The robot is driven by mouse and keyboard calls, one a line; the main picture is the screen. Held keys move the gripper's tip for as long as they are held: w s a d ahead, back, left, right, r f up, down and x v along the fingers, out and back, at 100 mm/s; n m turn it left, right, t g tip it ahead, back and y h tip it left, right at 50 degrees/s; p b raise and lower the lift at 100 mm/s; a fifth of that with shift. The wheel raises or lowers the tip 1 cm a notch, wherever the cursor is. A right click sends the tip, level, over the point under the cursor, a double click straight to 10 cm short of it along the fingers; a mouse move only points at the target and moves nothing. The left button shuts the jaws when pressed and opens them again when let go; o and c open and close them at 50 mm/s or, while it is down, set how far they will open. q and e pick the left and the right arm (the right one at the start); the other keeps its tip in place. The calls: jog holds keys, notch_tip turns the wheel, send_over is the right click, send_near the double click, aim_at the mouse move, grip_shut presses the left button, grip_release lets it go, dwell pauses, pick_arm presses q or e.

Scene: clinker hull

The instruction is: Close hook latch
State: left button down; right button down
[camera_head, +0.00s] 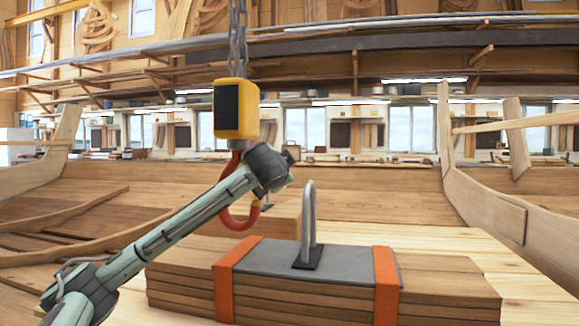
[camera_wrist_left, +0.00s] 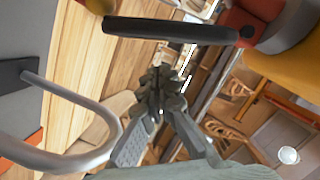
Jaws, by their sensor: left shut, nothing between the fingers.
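A red-orange hook (camera_head: 240,219) hangs under a yellow hoist block (camera_head: 236,112). In the left wrist view a dark bar that looks like its latch (camera_wrist_left: 175,30) runs from the red part of the hook (camera_wrist_left: 238,25) toward an orange-yellow end at the top left. I cannot tell whether the bar touches that end. My left gripper (camera_wrist_left: 158,82) is shut and empty, with its tips a little apart from the bar in that picture. In the head view my left arm crosses in front of the hook's upper part and hides it. My right gripper is not in view.
A strapped plank stack (camera_head: 325,303) lies below, with orange straps (camera_head: 387,285) and a grey pad (camera_head: 270,262). A metal loop (camera_head: 308,220) stands upright on it, right of the hook and apart from it in the picture. A chain (camera_head: 238,40) holds the block.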

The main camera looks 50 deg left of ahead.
pick_arm(q)
jog(key=shift+s+a+f+m+y+b, duration=0.3)
jog(key=shift+a+f+m, duration=0.2)
jog(key=shift+m, duration=0.35)
jog(key=shift+s+a+f+m+y+b, duration=0.2)
jog(key=shift+a+f+m+b, duration=0.15)
jog(key=shift+f+m, duration=0.4)
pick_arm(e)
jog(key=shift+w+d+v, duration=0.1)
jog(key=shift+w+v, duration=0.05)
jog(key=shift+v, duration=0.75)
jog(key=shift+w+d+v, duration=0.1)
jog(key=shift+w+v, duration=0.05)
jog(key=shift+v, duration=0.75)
pick_arm(q)
jog(key=shift+r, duration=0.1)
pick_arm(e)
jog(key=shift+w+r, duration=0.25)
